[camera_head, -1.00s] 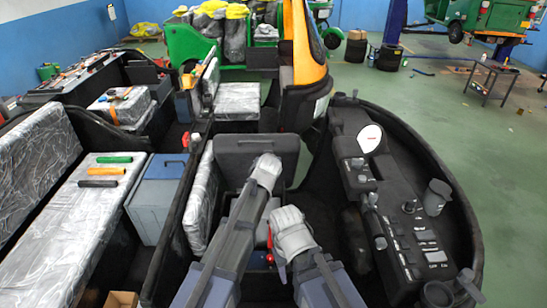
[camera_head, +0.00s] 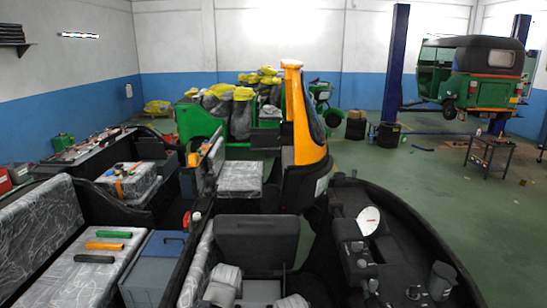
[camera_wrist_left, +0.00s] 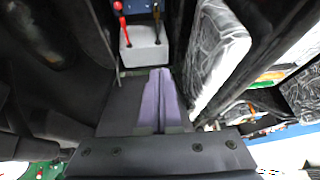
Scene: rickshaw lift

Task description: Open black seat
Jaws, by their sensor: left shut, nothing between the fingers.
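The black seat (camera_head: 256,246) shows in the head view as a dark panel with a small slot near its top edge. It looks upright, facing me, beside a plastic-wrapped seat cushion (camera_head: 197,268). My left gripper (camera_head: 224,284) is at the bottom of the head view, on the near side of the panel. In the left wrist view its purple fingers (camera_wrist_left: 160,100) are shut and empty. A light box (camera_wrist_left: 143,48) with red and dark levers lies beyond them. My right gripper (camera_head: 292,302) is only partly in the head view at the bottom edge; its fingertips are cut off.
A curved black dashboard (camera_head: 415,250) with a white dial stands on the right. An orange pillar (camera_head: 300,110) stands behind the panel.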

